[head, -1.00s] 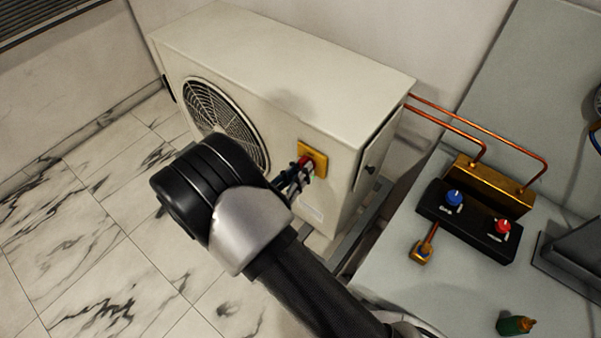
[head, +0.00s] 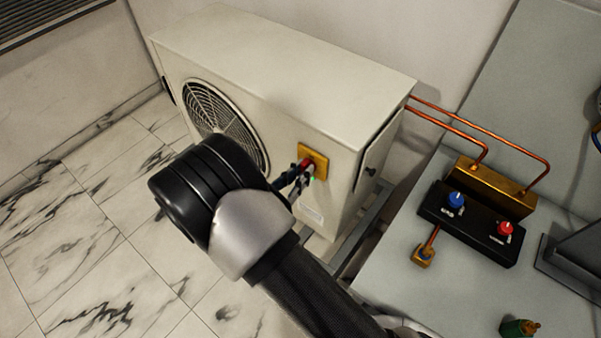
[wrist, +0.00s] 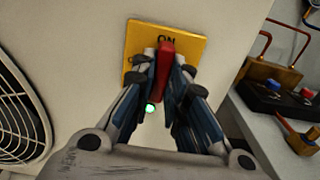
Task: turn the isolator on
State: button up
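The isolator is a yellow plate (head: 318,156) on the front of the white outdoor unit, and it also shows in the wrist view (wrist: 193,42). Its red handle (wrist: 167,60) stands nearly upright, its top end at the word ON. A small green lamp (wrist: 150,108) glows below the plate, beside my left finger. My gripper (wrist: 165,68) is at the isolator with one finger on each side of the red handle, closed close around it. In the head view my gripper (head: 300,174) is partly hidden behind my wrist.
The white outdoor unit (head: 270,60) has a round fan grille (head: 226,125) left of the isolator. Copper pipes (head: 470,128) run right to a bench (head: 400,215) with a black block (head: 470,228) carrying blue and red knobs. Marble floor (head: 70,230) is clear at left.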

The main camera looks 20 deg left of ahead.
jog(key=o, duration=0.4)
jog(key=shift+o, duration=0.2)
jog(key=v, duration=1.2)
